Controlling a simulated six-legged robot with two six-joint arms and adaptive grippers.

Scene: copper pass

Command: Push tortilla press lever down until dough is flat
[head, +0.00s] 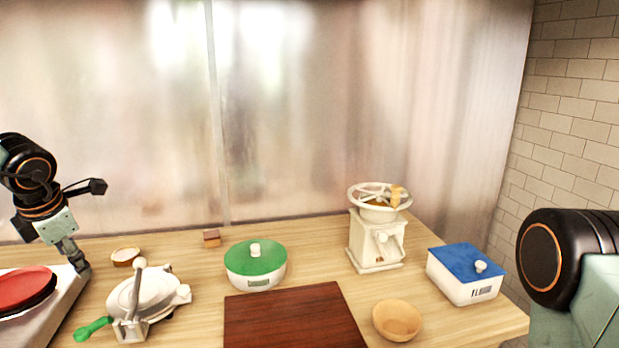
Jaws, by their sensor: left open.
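The white tortilla press (155,292) stands on the wooden counter at the lower left. The press's plates look closed or nearly so, and no dough shows. My left gripper (80,262) is open and points down, left of and behind the press, apart from it, by the edge of a metal cooking surface. My right arm (565,265) shows at the right edge, but its gripper is out of the picture.
A red round plate or pan (25,288) lies on the metal surface (62,300). A small bowl (125,256) sits behind the press. A green-lidded pot (255,262), brown board (290,320), grinder (377,240), wooden bowl (397,320) and blue-lidded box (465,275) stand rightward.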

